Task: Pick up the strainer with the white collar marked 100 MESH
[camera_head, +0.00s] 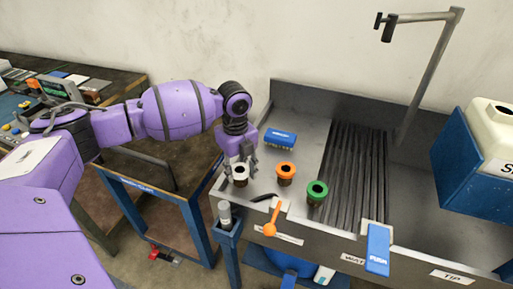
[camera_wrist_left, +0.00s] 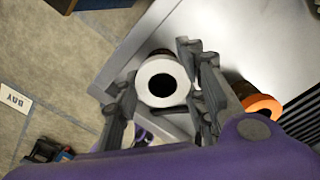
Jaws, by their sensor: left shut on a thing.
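The strainer with the white collar (camera_head: 239,173) stands at the left end of the grey metal sink top. In the left wrist view the white collar (camera_wrist_left: 162,82) shows as a ring with a dark hole, between the two fingers. My left gripper (camera_head: 241,168) reaches down from above and is shut on this strainer. Its fingers also show in the left wrist view (camera_wrist_left: 163,95), one on each side of the collar. No marking on the collar can be read. My right gripper is not in view.
An orange-collared strainer (camera_head: 286,172) stands close to the right, and a green-collared one (camera_head: 317,192) stands beyond it. An orange-handled valve (camera_head: 272,222) sits at the front edge. Dark ribbed drainboard (camera_head: 352,170) lies to the right.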

